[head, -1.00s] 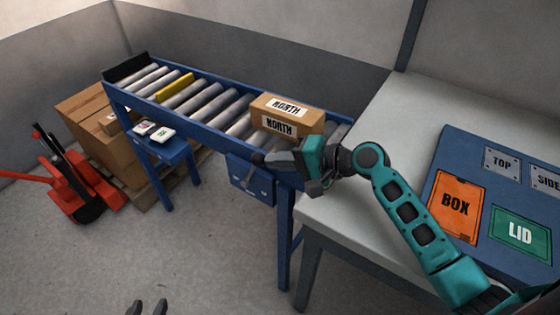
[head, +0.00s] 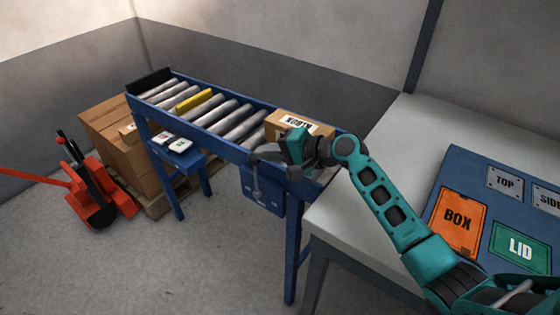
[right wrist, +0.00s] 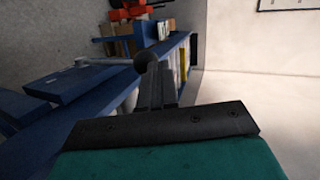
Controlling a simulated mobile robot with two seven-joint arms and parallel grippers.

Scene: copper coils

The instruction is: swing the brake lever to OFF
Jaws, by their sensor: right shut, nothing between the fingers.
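The brake lever (head: 256,181) is a thin grey rod on the front of a blue box (head: 270,203) under the conveyor's near side. It stands nearly upright in the head view. Small pale marks on the box are too small to read. My right gripper (head: 262,156) is shut and empty, pointing left, with its fingertips at the lever's upper end. I cannot tell whether they touch. In the right wrist view, a dark round knob (right wrist: 148,61) shows just beyond the closed fingers (right wrist: 157,86). My left gripper is out of view.
The roller conveyor (head: 215,138) runs behind the gripper, with a carton (head: 284,118) labelled NORTH at its right end. A grey table (head: 335,215) with a blue board stands at right. A red pallet truck (head: 97,205) stands at left. The floor in front is clear.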

